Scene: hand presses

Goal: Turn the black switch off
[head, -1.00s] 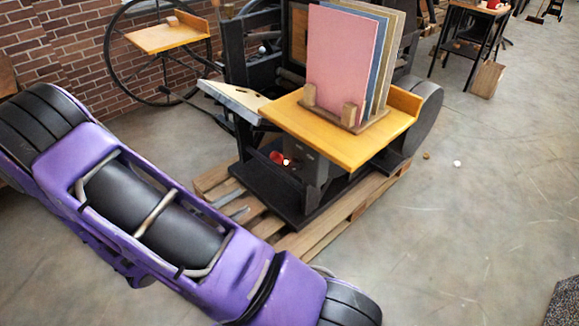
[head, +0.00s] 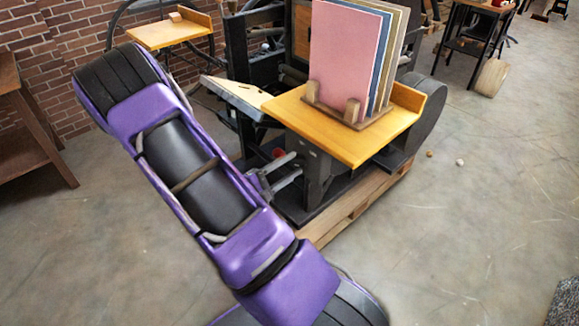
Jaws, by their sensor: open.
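I cannot make out the black switch in the head view. A small red part (head: 278,153) shows low on the dark hand press (head: 318,172), under its wooden shelf, just above my gripper's upper finger. My gripper (head: 298,164) is open, its two grey fingers apart and pointing right towards the press's dark lower body. Nothing shows between the fingers. I cannot tell whether the fingertips touch the press. My purple arm and the gripper hide part of the lower press.
The press stands on a wooden pallet (head: 345,212). Its orange shelf (head: 340,135) overhangs the gripper area and bears a rack of coloured boards (head: 345,60). A brown table (head: 30,125) stands at the left. The floor at the right is mostly clear.

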